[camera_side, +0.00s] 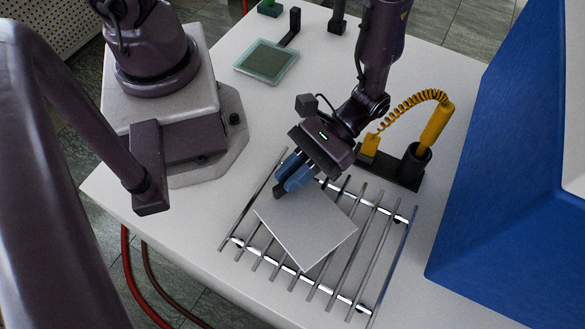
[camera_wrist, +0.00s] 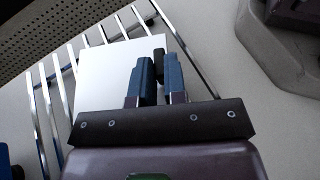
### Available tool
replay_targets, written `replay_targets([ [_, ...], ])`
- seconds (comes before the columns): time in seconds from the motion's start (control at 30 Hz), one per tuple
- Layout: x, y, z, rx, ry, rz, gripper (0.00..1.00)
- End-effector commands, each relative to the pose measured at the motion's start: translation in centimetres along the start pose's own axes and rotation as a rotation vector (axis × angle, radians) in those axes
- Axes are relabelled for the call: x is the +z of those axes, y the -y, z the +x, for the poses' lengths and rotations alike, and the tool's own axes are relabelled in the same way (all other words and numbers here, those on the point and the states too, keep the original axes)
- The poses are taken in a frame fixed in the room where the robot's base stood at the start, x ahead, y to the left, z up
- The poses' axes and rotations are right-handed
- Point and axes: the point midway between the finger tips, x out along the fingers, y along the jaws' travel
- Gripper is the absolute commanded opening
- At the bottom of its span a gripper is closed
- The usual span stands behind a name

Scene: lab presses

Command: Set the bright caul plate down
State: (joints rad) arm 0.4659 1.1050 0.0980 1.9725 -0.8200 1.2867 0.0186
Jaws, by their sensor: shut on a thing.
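The bright caul plate (camera_side: 306,226) is a flat, pale square in the side view. It lies over the left part of a metal rack of parallel bars (camera_side: 372,262); I cannot tell whether it touches the bars. The fingers hide a small part of the plate's edge.
A big blue body (camera_side: 500,190) rises at the right. A greenish square pad (camera_side: 266,61) lies at the back.

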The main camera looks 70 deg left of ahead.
Motion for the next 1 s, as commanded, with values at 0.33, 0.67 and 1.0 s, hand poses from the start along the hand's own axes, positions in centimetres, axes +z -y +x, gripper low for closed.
replay_targets([
  [0.33,-0.1,0.0,0.0,0.000,0.001,0.001,0.42],
  [0.67,-0.1,-0.1,-2.3,0.004,-0.003,0.002,0.42],
  [1.0,-0.1,0.0,-9.7,0.003,-0.003,0.002,0.42],
])
